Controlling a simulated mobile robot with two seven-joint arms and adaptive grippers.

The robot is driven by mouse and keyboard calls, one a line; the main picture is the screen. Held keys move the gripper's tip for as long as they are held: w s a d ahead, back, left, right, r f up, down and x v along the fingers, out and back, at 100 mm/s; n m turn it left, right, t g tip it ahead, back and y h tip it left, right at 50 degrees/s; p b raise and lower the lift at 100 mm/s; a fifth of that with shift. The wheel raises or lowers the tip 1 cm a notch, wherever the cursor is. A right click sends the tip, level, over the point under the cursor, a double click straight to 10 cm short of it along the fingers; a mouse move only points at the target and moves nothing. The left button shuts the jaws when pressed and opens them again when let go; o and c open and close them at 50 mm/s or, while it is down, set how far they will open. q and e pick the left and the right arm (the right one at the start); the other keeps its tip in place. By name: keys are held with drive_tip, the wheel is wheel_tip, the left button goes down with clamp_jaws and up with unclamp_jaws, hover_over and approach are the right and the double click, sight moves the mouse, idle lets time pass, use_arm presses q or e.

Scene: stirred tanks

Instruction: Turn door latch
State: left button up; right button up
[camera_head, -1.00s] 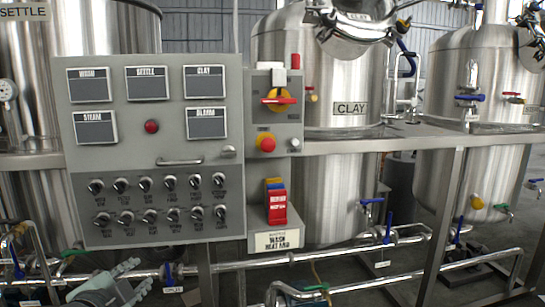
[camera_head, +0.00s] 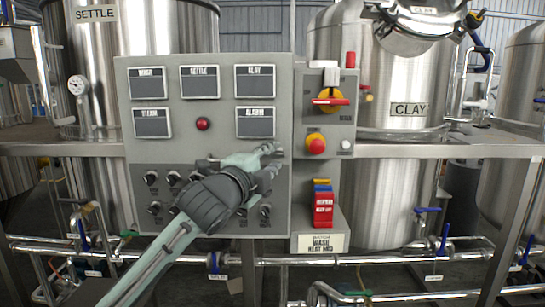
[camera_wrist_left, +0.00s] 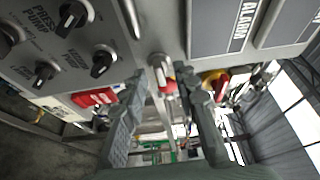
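The grey control panel (camera_head: 128,140) stands upright ahead in the head view. The door latch is hidden there behind my left gripper's fingers, below the ALARM display. In the left wrist view a small silver latch (camera_wrist_left: 157,61) shows on the panel face between the two fingers. My left gripper (camera_head: 273,160) is at the panel's lower right part, its fingers spread and pointing right. It also shows in the left wrist view (camera_wrist_left: 165,82), open, with a gap around the latch. I cannot tell whether a finger touches it. My right gripper is not in view.
Right of the panel are a red-handled yellow switch (camera_head: 330,99), a red stop button (camera_head: 315,143) and red tags (camera_head: 323,208). Black knobs (camera_head: 152,178) lie below and left of the gripper. Steel tanks (camera_head: 375,80) and pipes (camera_head: 400,297) surround the panel.

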use_arm(q)
drive_tip(key=shift+w+d, duration=0.1)
drive_tip(key=shift+w, duration=0.1)
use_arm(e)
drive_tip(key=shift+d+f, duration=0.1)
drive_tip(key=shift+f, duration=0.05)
use_arm(q)
drive_tip(key=shift+c, duration=0.4)
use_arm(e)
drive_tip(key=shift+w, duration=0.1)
use_arm(q)
clamp_jaws()
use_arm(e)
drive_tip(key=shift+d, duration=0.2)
